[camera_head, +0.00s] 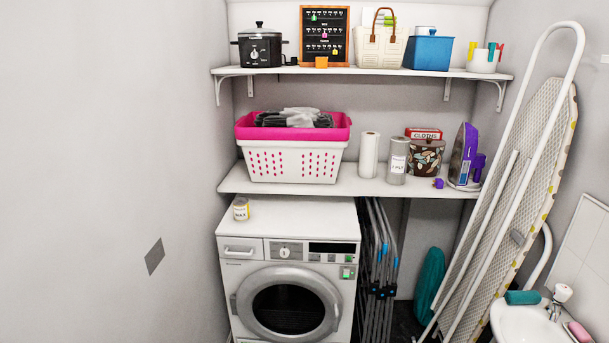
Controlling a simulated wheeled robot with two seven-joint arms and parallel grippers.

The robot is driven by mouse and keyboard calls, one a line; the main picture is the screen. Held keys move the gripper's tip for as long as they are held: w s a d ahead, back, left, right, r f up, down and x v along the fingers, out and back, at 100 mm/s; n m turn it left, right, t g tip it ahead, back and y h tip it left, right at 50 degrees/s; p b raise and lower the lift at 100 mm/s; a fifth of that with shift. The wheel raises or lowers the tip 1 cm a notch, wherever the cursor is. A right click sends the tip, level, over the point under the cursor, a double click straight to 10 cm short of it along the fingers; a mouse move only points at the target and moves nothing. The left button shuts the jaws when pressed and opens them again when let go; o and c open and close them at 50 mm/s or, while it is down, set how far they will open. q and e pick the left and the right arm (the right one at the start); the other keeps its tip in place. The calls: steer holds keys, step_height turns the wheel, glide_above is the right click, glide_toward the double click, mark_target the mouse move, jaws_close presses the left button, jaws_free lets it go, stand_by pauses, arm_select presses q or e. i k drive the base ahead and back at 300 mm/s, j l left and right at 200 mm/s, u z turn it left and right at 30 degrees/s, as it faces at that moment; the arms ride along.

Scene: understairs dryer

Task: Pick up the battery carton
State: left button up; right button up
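I cannot make out a label that marks any one thing as the battery carton. A red box lettered "CLOTHS" (423,133) shows on the middle shelf, partly hidden behind a dark patterned pot (426,157). Neither of my grippers is in view.
The top shelf (387,71) also holds a slow cooker (260,48), bag and blue bin (428,52). The middle shelf (366,187) holds a basket (293,159), rolls and iron (465,155). A tin (241,209) stands on the dryer (304,217). An ironing board (541,150) leans right.

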mark_target(321, 63)
steer(key=i, duration=1.6)
